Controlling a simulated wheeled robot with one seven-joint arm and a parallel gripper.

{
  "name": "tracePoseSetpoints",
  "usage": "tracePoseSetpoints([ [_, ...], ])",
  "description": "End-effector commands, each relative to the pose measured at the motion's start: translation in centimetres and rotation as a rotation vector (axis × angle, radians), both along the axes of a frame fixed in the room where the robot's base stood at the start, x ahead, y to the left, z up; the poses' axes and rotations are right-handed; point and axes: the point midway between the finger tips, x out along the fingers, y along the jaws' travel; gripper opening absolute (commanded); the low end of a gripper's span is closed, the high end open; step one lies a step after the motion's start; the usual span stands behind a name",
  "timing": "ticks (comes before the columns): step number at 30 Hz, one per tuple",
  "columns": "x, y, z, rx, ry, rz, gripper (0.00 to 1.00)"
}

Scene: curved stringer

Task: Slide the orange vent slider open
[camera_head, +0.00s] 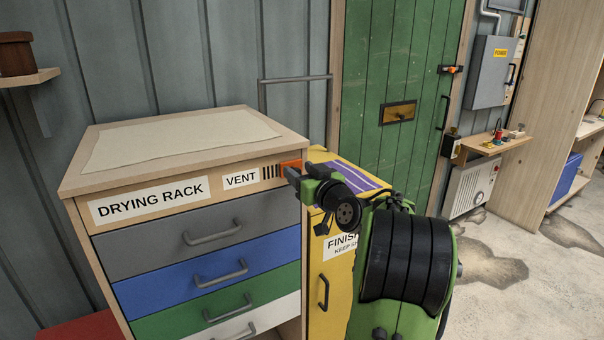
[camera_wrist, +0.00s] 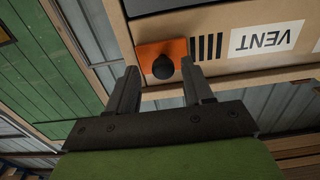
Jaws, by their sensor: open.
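The orange vent slider (camera_head: 290,164) sits at the right end of the VENT strip, on the top front edge of the drying rack (camera_head: 150,170). In the wrist view the slider (camera_wrist: 158,52) is an orange plate with a dark round knob (camera_wrist: 163,68). Black slots show beside the plate, between it and the VENT label (camera_wrist: 265,38). My gripper (camera_head: 290,174) is at the slider in the head view and partly covers it. In the wrist view my gripper (camera_wrist: 160,80) is open, one finger on each side of the knob; I cannot tell whether either touches it.
Grey, blue, green and white drawers with protruding handles (camera_head: 220,272) lie below the strip. A yellow cabinet (camera_head: 330,275) stands right of the rack, partly behind my arm. A green door (camera_head: 400,70) is behind. Open floor (camera_head: 530,270) lies to the right.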

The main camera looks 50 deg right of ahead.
Motion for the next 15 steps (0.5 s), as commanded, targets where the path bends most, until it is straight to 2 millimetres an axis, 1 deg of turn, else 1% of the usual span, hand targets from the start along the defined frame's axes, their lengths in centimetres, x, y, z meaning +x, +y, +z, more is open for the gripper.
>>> tracePoseSetpoints([
  [2, -0.3, 0.1, 0.0, 0.0, 0.001, 0.0, 0.51],
  [5, -1.6, 0.4, -0.1, 0.0, 0.002, -0.003, 0.51],
  [8, -4.1, 1.0, -0.2, 0.001, 0.002, -0.006, 0.51],
  [15, -10.7, 3.0, -0.2, -0.001, -0.001, -0.008, 0.51],
])
